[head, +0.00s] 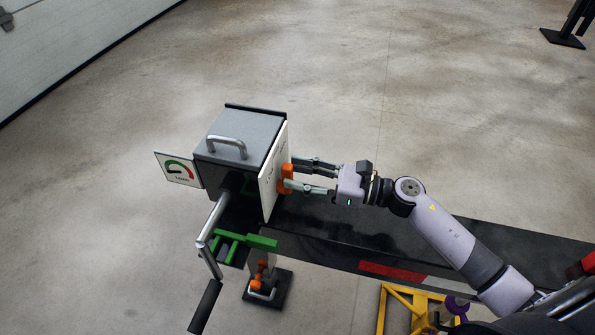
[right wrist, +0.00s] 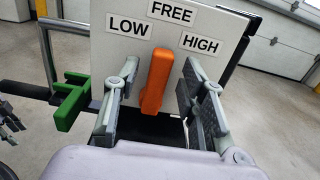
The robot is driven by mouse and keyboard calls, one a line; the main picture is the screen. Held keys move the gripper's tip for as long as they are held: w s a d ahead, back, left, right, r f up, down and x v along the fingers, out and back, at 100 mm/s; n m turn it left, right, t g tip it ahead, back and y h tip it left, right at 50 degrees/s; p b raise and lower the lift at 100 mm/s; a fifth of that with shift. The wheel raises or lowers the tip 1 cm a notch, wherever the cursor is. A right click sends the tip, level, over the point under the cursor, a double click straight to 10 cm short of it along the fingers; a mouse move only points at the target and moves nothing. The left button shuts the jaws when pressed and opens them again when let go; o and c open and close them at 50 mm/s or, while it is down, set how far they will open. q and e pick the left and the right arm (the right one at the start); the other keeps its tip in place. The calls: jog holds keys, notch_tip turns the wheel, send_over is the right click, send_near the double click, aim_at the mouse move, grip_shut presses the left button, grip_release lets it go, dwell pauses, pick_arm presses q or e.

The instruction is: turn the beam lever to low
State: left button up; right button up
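The orange beam lever (right wrist: 156,82) stands nearly upright on the white panel (right wrist: 85,30) of a grey box. Its upper end lies below the FREE label (right wrist: 172,12), between LOW (right wrist: 128,25) and HIGH (right wrist: 200,44). My right gripper (right wrist: 160,82) is open, one finger on each side of the lever; a gap shows on both sides, wider towards HIGH. In the head view the right gripper (head: 294,178) reaches the lever (head: 287,180) from the right. A dark jointed piece at the wrist view's left edge may be my left gripper; its state does not show.
The grey box (head: 238,128) has a top handle and a gauge plate (head: 178,168) on its left. A metal crank (head: 212,222) and a green bracket (head: 262,243) project towards the front. A dark beam (head: 340,232) runs right beneath my arm.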

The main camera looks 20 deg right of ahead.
jog(key=shift+w+a, duration=0.2)
jog(key=shift+a, duration=0.1)
jog(key=shift+c, duration=0.3)
grip_shut()
dwell(0.5)
